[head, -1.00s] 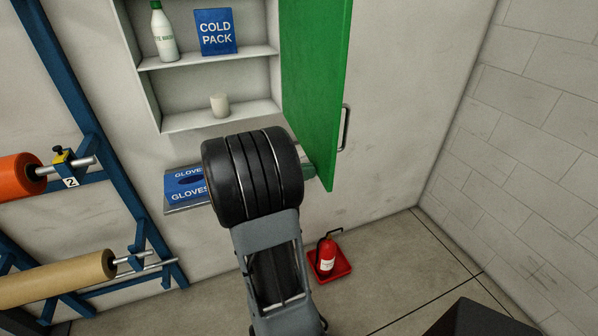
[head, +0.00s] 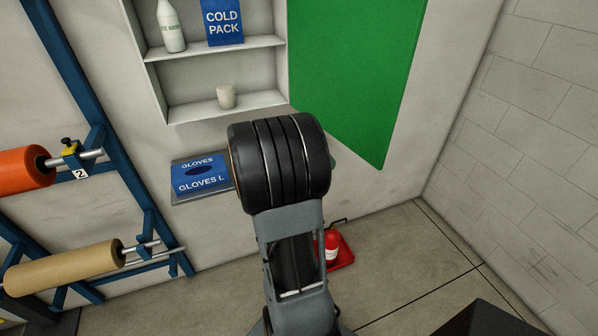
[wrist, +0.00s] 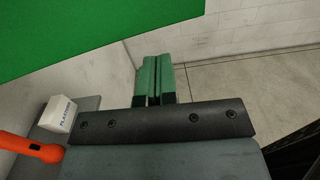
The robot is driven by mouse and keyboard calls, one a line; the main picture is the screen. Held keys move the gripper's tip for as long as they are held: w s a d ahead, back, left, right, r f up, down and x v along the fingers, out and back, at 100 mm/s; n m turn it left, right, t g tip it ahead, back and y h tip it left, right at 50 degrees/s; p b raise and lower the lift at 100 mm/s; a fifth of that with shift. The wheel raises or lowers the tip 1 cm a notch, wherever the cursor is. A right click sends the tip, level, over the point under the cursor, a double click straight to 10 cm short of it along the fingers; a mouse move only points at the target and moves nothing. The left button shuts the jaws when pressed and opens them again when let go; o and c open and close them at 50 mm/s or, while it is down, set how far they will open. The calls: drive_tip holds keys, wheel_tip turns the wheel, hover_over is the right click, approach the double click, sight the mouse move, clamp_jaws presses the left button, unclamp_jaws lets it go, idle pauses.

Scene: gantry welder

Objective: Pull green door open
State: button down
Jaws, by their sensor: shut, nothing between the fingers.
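The green door (head: 355,75) of the white wall cabinet (head: 222,108) stands swung wide open to the right of the cabinet in the head view. Its handle is not visible now. In the wrist view the door (wrist: 90,30) fills the upper left, above my gripper. My gripper (wrist: 153,62) has green fingers, shut together and empty, pointing toward the pale block wall. The fingers appear apart from the door. In the head view my arm hides most of the gripper, below the door.
Inside the cabinet are a bottle (head: 171,28), a blue cold pack (head: 222,20) and a white cup (head: 226,97). A red fire extinguisher (head: 332,246) stands on the floor behind my arm. Rolls on a blue rack (head: 85,120) are left.

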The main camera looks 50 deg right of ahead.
drive_tip(key=s+a+b+v, duration=0.1)
drive_tip(key=b+v, duration=0.1)
drive_tip(key=v, duration=0.9)
drive_tip(key=shift+s+a, duration=0.25)
drive_tip(key=shift+a, duration=0.1)
drive_tip(key=a+f+m+t+y, duration=0.7)
drive_tip(key=a+f+m+y, duration=0.1)
drive_tip(key=a+f+y, duration=0.2)
drive_tip(key=w+a+r+m+t+y, duration=0.3)
drive_tip(key=a+r+t+y, duration=0.2)
drive_tip(key=a, duration=0.8)
wheel_tip(320, 180, up, 2)
drive_tip(key=t, duration=0.2)
drive_tip(key=shift+t, duration=0.3)
